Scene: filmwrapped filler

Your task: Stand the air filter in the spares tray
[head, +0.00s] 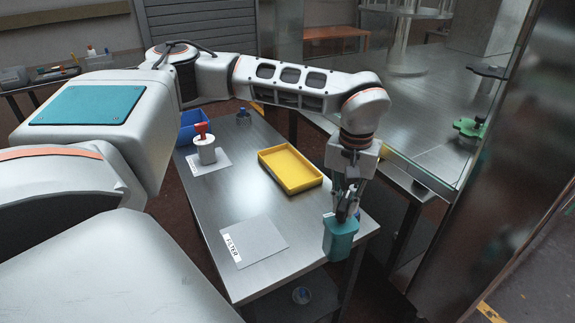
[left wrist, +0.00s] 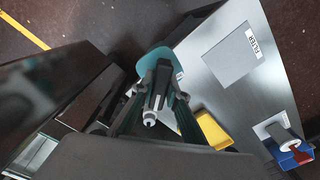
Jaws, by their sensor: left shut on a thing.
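My left gripper (head: 346,207) is shut on a teal block-shaped part, which I take for the air filter (head: 340,241). It hangs roughly upright below the fingers, over or just off the near right corner of the table; its height is hard to tell. The left wrist view shows the teal part (left wrist: 157,61) beyond the fingers (left wrist: 160,85). A shallow yellow tray (head: 290,171), apparently the spares tray, lies empty on the table, behind and left of the gripper. It is partly hidden by the fingers in the left wrist view (left wrist: 214,130). My right gripper is not in view.
A bare grey mat labelled FILTER (head: 255,243) lies at the table's front. A white cylinder with a red top (head: 204,150) stands on another mat, beside a blue bin (head: 192,124). A glass-walled machine (head: 440,120) bounds the right side. The table's middle (head: 235,200) is clear.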

